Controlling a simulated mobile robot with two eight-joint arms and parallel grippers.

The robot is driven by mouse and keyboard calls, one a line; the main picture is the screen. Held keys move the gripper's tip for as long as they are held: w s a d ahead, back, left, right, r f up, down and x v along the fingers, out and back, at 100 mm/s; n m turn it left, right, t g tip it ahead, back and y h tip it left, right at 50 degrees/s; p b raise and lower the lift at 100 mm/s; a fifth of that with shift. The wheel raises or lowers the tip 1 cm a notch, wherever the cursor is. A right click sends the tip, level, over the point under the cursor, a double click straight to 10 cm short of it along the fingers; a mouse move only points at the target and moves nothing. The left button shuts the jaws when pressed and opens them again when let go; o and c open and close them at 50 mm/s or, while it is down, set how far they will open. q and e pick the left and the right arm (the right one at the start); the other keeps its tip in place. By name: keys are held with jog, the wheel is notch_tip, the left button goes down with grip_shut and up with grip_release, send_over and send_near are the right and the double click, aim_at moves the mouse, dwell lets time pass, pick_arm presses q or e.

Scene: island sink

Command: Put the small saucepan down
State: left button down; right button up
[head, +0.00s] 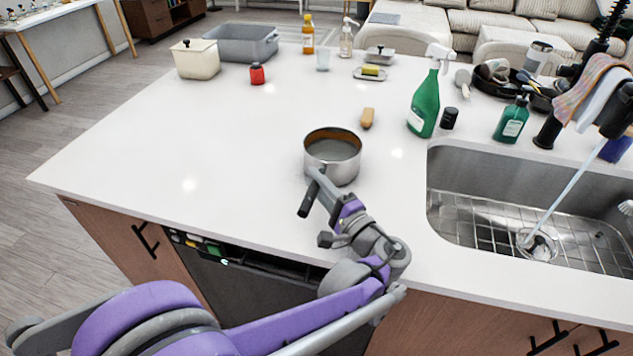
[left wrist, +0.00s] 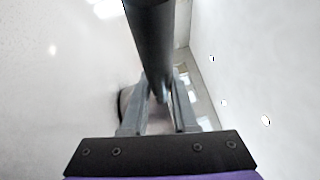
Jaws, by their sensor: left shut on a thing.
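The small saucepan (head: 333,176) is a steel pot with a brown inner rim, upright at the middle of the white island counter. Its base is at or very close to the counter; I cannot tell if it touches. My left gripper (head: 316,192) is at the near side of the pan, shut on its dark handle. In the left wrist view the handle (left wrist: 152,40) runs between the two fingers of the gripper (left wrist: 158,110). My right gripper is not in view.
The counter (head: 230,140) is clear left of the pan. The sink (head: 530,205) opens at the right. A cream pot (head: 196,60), grey tub (head: 243,42) and red item (head: 257,74) are farther back.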

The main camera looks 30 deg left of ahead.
pick_arm(q)
jog(key=shift+f, duration=0.15)
jog(key=c, duration=0.7)
grip_release()
jog(key=shift+r, duration=0.2)
jog(key=v, duration=1.2)
jog(key=shift+d, duration=0.1)
